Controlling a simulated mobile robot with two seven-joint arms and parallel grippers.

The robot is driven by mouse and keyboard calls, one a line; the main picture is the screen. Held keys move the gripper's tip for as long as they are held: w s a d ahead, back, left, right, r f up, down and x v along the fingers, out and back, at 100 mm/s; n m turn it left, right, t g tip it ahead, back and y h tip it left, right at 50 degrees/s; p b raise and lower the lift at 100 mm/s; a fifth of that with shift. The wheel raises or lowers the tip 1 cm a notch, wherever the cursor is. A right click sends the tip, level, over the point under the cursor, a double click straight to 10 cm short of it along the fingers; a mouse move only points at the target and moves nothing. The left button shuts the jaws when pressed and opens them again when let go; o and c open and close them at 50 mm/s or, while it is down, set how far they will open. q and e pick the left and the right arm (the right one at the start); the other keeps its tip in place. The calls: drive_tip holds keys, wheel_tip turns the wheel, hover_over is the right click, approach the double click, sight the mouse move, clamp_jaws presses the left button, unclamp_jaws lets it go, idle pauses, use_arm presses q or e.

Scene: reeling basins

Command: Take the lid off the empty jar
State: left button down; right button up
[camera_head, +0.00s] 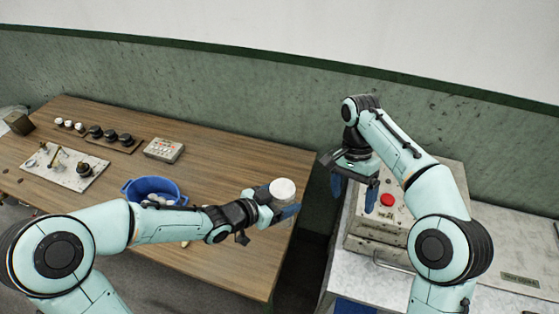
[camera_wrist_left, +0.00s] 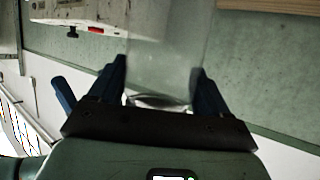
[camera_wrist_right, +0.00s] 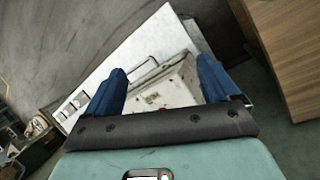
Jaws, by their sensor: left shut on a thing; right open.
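The clear jar (camera_wrist_left: 165,50) is between the blue fingers of my left gripper (camera_wrist_left: 162,85) in the left wrist view and looks empty. In the head view its white lid (camera_head: 283,189) is on top, and my left gripper (camera_head: 279,211) is shut around the jar below it, past the wooden table's right end. Most of the jar is hidden there by the fingers. My right gripper (camera_head: 354,190) is open and empty, pointing down to the right of the lid, apart from it. Its open fingers also show in the right wrist view (camera_wrist_right: 162,88).
A wooden table (camera_head: 225,160) holds a blue basin (camera_head: 152,187) with whitish things, a grey button box (camera_head: 164,150), a rack of dark round things (camera_head: 110,140) and a tool board (camera_head: 62,172). A metal machine with a red button (camera_head: 387,199) stands below my right gripper.

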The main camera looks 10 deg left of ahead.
sight(279, 187)
drive_tip(key=a+r+t, duration=0.1)
drive_tip(key=a+r, duration=0.1)
drive_tip(key=a, duration=0.4)
drive_tip(key=a+r+t, duration=0.1)
drive_tip(key=a+r, duration=0.2)
drive_tip(key=a, duration=0.2)
drive_tip(key=a+r+n+t+y, duration=0.1)
drive_tip(key=a+r+t, duration=0.1)
drive_tip(key=a, duration=0.4)
drive_tip(key=shift+a+r, duration=0.35)
drive_tip(key=shift+r, duration=0.05)
drive_tip(key=shift+f, duration=3.95)
drive_tip(key=shift+a, duration=0.15)
drive_tip(key=c, duration=1.1)
drive_tip(key=o, duration=1.2)
drive_tip(key=shift+c, duration=0.2)
drive_tip(key=shift+r, duration=0.15)
